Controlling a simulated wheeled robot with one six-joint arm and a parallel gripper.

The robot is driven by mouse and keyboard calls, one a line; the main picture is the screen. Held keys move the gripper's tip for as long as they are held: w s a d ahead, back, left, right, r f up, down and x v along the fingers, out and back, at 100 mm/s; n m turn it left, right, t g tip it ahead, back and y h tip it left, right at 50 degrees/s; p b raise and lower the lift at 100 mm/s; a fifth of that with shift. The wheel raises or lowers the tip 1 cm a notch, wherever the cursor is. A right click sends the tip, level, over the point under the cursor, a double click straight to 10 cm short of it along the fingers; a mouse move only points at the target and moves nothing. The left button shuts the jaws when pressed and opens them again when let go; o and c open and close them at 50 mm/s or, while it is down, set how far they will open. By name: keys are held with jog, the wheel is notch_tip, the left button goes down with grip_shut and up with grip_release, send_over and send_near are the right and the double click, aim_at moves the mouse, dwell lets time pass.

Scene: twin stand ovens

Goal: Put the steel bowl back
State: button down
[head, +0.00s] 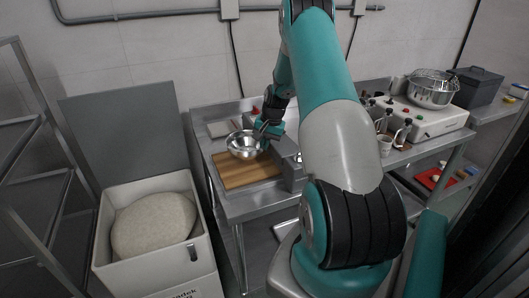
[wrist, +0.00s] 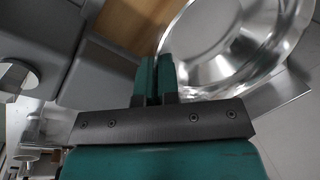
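The steel bowl (head: 243,146) is shiny and round, over the wooden board (head: 247,171) on the steel counter. In the wrist view the bowl (wrist: 220,45) fills the upper right, its inside facing the camera. My gripper (head: 268,132) is at the bowl's right side in the head view. In the wrist view the two fingers of my gripper (wrist: 159,62) are close together at the bowl's rim and look shut on it. The bowl appears a little above the board; the exact gap is hard to tell. The fingertips' contact with the rim is partly hidden.
A white bin (head: 150,245) with a large dough-like mass stands left of the counter. A grey block stands right of the board. A white machine (head: 425,115) carries another metal bowl (head: 432,90) on the right. A rack stands far left.

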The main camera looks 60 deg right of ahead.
jog(key=shift+s+p+x, duration=0.2)
jog(key=shift+x, duration=0.95)
jog(key=shift+s+p+x, duration=0.2)
jog(key=shift+s+x, duration=0.05)
jog(key=shift+x, duration=0.85)
jog(key=shift+d, duration=0.15)
jog(key=shift+f, duration=0.1)
jog(key=c, duration=1.7)
grip_release()
jog(key=shift+f, duration=0.1)
jog(key=shift+o, duration=0.3)
